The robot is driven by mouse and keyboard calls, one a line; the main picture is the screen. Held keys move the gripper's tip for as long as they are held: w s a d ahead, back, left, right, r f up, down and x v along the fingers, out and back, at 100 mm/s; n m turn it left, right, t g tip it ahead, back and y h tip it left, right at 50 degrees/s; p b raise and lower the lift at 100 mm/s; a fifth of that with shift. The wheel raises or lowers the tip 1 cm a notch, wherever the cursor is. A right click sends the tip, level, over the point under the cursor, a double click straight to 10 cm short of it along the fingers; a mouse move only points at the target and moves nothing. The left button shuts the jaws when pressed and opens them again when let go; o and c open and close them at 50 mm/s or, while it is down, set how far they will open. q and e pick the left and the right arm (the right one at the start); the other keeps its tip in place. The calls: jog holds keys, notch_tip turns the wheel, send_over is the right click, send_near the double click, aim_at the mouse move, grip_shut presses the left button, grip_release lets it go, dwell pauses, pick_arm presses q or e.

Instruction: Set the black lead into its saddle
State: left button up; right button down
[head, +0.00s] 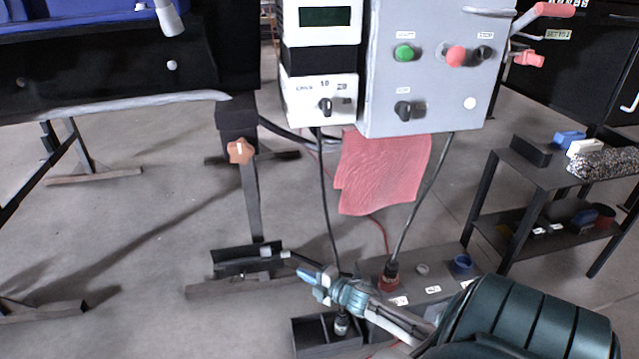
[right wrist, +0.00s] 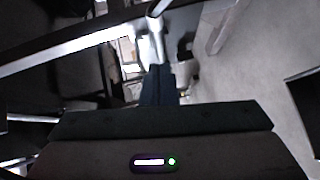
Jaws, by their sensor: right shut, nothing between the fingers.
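A black lead (head: 325,200) hangs from the white control box and runs down behind my right gripper. A plug end (head: 342,323) shows below it, in a dark open box. A second dark lead (head: 422,195) runs from the grey panel to a red plug (head: 389,275) on a low dark unit. I cannot tell for certain which part is the saddle. My right gripper (head: 313,280) is shut and empty, close to the first lead in the picture; whether it touches is unclear. Its dark fingers also show in the right wrist view (right wrist: 158,85). My left gripper is out of view.
The grey panel (head: 385,75) with buttons and the white control box (head: 318,100) stand above. A red cloth (head: 384,172) hangs below them. A blue-rimmed socket (head: 462,264) is on the low unit. A black shelf (head: 530,172) with items stands right. Floor at left is mostly free.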

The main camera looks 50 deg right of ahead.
jog(key=shift+s+d+r+p, duration=0.15)
jog(key=shift+s+p, duration=0.1)
jog(key=shift+s, duration=0.55)
jog(key=shift+s+d+r+p, duration=0.15)
jog(key=shift+s+p, duration=0.1)
jog(key=shift+s, duration=0.5)
jog(key=shift+s+d+r+p, duration=0.15)
jog(key=shift+s+p, duration=0.1)
jog(key=shift+s, duration=0.55)
jog(key=shift+a, duration=0.15)
